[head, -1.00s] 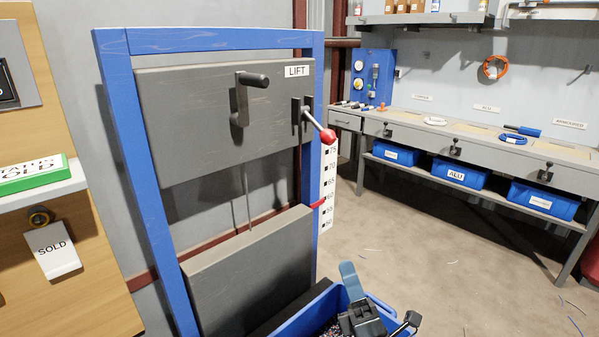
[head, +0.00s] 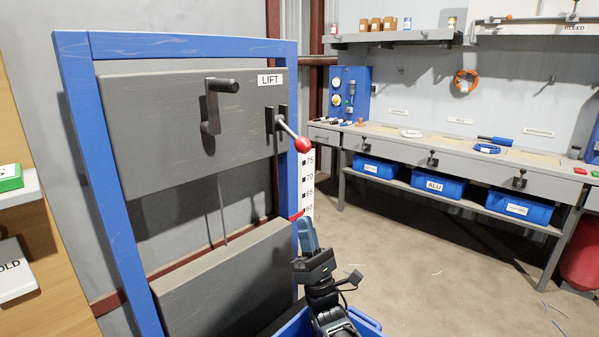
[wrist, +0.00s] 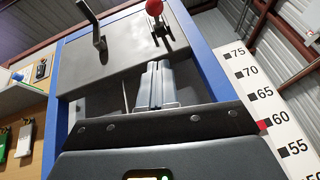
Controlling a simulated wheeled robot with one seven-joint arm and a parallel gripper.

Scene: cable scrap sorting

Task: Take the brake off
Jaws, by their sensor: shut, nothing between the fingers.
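The lift stands at centre left in the head view, a blue frame (head: 103,190) with a grey upper panel (head: 160,130) labelled LIFT. A lever with a red ball knob (head: 302,144) sticks out at the panel's right edge, and the knob also shows at the top of the wrist view (wrist: 154,7). A black crank handle (head: 222,86) sits left of it and also shows in the wrist view (wrist: 98,38). My gripper (head: 305,232) is below the red knob, apart from it, pointing up. Its fingers (wrist: 153,85) are shut and empty.
A white scale (head: 307,185) with a red pointer runs along the frame's right post. A blue bin (head: 365,322) stands below my gripper. A workbench (head: 460,150) with blue bins lies at the right. The floor between is mostly clear.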

